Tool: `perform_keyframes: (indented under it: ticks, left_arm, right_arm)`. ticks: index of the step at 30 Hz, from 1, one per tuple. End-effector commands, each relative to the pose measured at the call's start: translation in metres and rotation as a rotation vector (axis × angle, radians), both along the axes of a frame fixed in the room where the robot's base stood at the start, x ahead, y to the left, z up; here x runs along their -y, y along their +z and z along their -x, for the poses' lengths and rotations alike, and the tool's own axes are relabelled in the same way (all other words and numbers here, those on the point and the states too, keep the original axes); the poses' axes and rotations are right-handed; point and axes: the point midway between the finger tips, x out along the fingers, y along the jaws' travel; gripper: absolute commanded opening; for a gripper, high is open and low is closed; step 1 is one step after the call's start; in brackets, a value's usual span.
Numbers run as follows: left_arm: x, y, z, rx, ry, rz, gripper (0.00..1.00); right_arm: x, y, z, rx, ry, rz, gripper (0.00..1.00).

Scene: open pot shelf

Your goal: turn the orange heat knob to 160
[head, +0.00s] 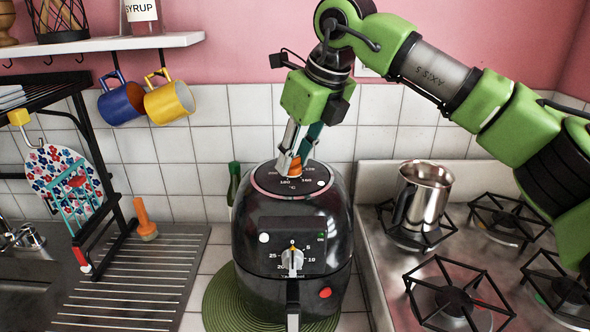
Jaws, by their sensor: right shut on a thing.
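The black air fryer (260,216) stands on a round green mat (216,302) in the middle of the counter. On its top is a dial plate with temperature marks, and the orange heat knob (297,166) sits at its centre. My right gripper (294,163) comes down from above and is shut on the orange knob. The fingers cover part of the knob, so I cannot tell which mark it points to. A 160 mark shows at the front right of the dial. A second, grey knob (292,259) is on the fryer's front. My left gripper is not in view.
A stove with a steel pot (423,196) stands to the right. A drainboard (140,275), an orange-handled brush (146,220) and a black rack are at left. Blue (121,103) and yellow (168,102) mugs hang under the shelf (110,43). A green bottle (234,184) stands behind the fryer.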

Motion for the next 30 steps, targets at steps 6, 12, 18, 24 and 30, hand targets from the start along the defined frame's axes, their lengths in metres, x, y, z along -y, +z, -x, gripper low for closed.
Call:
perform_keyframes:
  ticks: [6, 12, 18, 24, 30]
  left_arm:
    - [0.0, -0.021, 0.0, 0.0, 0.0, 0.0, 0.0]
    - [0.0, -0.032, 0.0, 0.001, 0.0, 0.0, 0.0]
    - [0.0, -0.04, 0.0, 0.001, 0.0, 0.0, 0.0]
    - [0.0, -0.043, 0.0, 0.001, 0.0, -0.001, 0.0]
    - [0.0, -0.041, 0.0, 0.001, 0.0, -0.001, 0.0]
  right_arm:
    - [-0.002, -0.001, 0.0, 0.007, -0.207, -0.001, 0.04]
    - [-0.003, 0.0, 0.001, 0.007, -0.397, -0.002, 0.04]
    - [-0.004, 0.001, 0.001, 0.005, -0.589, -0.002, 0.04]
    - [-0.005, 0.002, 0.001, 0.006, -0.778, -0.002, 0.04]
    - [-0.006, 0.003, 0.001, 0.006, -0.968, -0.003, 0.04]
